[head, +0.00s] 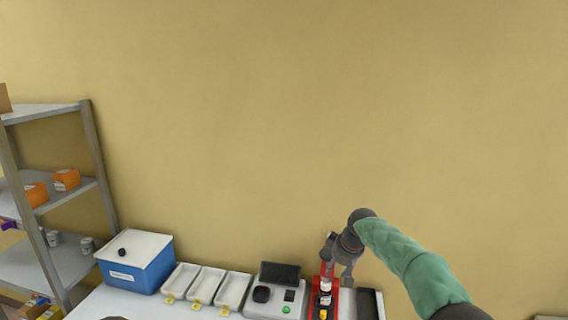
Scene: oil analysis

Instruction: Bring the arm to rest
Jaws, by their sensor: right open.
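My right arm (415,262), in a green sleeve, reaches in from the lower right. My right gripper (340,278) points down over the red rack (314,300) on the table. Its fingers are apart. A small white bottle (325,285) stands in the red rack close to the fingertips, and I cannot tell if they touch it. A yellow item (323,314) sits lower in the rack. My left gripper is not in view.
On the table (100,302) stand a blue box (140,272) with a white lid, several white trays (206,286) and a grey device (275,305) with a dark screen. A black tray (367,304) lies right of the rack. A metal shelf (92,150) stands left.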

